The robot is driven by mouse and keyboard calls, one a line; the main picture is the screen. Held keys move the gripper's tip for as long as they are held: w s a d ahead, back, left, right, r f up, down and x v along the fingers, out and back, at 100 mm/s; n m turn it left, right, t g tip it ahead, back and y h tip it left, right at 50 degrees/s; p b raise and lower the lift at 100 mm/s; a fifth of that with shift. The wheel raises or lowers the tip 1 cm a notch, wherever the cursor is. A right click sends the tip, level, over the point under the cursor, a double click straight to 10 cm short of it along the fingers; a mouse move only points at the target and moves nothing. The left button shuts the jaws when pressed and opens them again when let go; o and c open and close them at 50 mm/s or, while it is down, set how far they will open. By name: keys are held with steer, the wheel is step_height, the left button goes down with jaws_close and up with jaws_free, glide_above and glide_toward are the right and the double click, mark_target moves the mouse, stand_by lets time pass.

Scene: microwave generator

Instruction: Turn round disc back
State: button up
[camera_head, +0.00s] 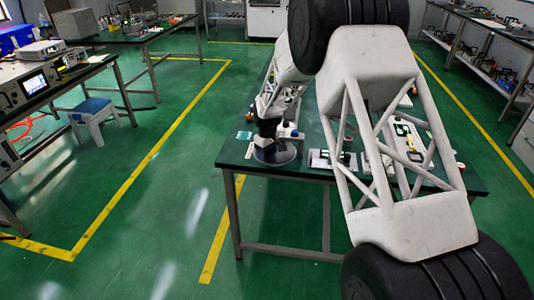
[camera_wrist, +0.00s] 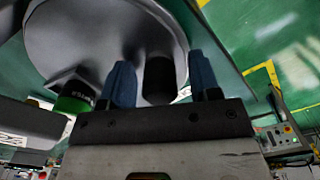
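The large grey round disc (camera_wrist: 85,35) fills the upper left of the wrist view. A short black cylindrical post (camera_wrist: 158,78) stands at its near edge. My gripper (camera_wrist: 160,72) has its two blue fingers apart, one on each side of the post, with gaps visible; I cannot tell the depth between them. In the head view a dark round disc (camera_head: 275,154) sits at the near left corner of the table, below the end of my arm. My fingers cannot be made out there.
A green knob (camera_wrist: 74,98) is left of my fingers. The dark green table (camera_head: 250,163) holds several small parts, partly hidden behind my arm. A stool (camera_head: 95,110) and a bench with instruments stand at left. The floor left of the table is clear.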

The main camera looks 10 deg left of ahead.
steer(key=shift+r, duration=3.9)
steer(key=shift+n, duration=0.3)
steer(key=n, duration=0.9)
steer(key=shift+n, duration=0.4)
steer(key=shift+f, duration=3.85)
